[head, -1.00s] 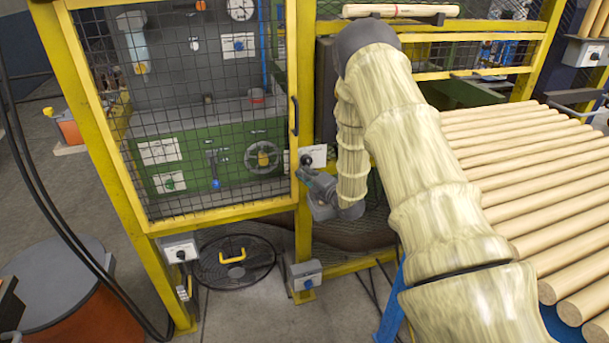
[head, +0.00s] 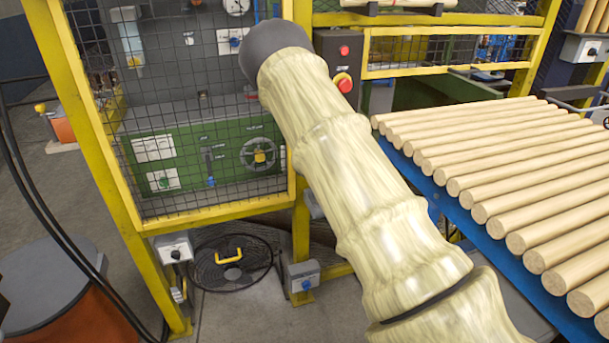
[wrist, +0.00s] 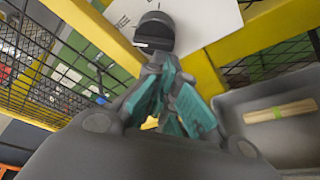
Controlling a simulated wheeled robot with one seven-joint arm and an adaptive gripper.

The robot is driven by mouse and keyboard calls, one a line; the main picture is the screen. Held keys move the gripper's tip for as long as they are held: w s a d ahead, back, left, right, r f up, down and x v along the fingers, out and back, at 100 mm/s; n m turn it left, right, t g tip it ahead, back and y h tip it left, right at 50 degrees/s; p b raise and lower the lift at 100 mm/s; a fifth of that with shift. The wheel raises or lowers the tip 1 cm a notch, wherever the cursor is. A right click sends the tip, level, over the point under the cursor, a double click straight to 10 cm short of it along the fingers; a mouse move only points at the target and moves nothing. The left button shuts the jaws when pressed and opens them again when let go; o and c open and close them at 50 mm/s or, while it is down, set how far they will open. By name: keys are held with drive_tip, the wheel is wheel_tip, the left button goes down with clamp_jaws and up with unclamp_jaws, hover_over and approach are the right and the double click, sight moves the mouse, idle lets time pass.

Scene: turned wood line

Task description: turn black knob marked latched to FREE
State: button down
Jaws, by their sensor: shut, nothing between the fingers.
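The black knob (wrist: 155,28) shows at the top of the wrist view, round-headed with a slot across its face. It stands on a white plate (wrist: 200,20) fixed at a yellow post; I cannot read its marking. My gripper (wrist: 168,75), with teal-padded fingers, is shut and empty just below the knob in the picture. The fingertips look very close to it, but I cannot tell whether they touch. In the head view my own arm hides the gripper, knob and plate.
A yellow-framed mesh guard (head: 205,110) stands left of my arm, with a green panel (head: 205,155) behind it. A control box with red buttons (head: 344,85) is right of the arm's end. Wooden rods (head: 500,165) lie on a blue rack at right.

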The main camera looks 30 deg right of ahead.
drive_tip(key=shift+d+r+n+h+b, duration=0.15)
drive_tip(key=shift+d+n+h+b, duration=0.2)
drive_tip(key=shift+n+b, duration=0.4)
